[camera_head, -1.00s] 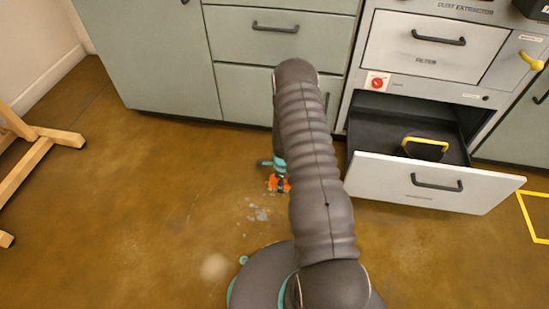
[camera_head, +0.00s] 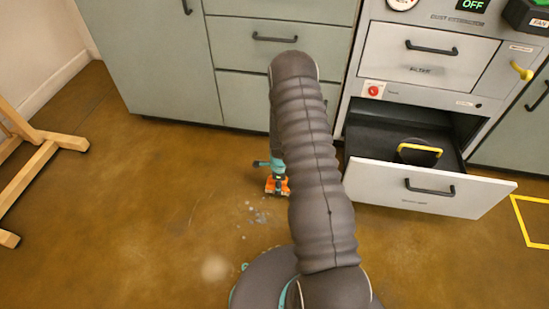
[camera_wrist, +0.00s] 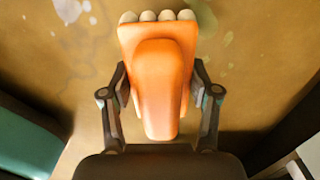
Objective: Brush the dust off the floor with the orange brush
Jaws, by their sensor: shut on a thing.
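The orange brush (camera_wrist: 160,85) fills the middle of the wrist view, with pale bristle tufts at its far end. My gripper (camera_wrist: 160,97) is shut on the brush, one finger on each side of its handle. In the head view the brush (camera_head: 271,185) shows small beside my arm, low over the floor or on it; I cannot tell if the bristles touch. Pale grey dust flecks (camera_head: 257,215) lie on the brown floor just in front of the brush. A blurred pale patch (camera_head: 215,267) lies further toward me. My arm hides part of the floor.
A drawer (camera_head: 425,187) stands open at the right, with a yellow-handled dark object (camera_head: 420,154) inside. Green-grey cabinets (camera_head: 155,70) line the back. A wooden stand (camera_head: 40,155) is at the left. A yellow tape outline (camera_head: 520,220) marks the right floor.

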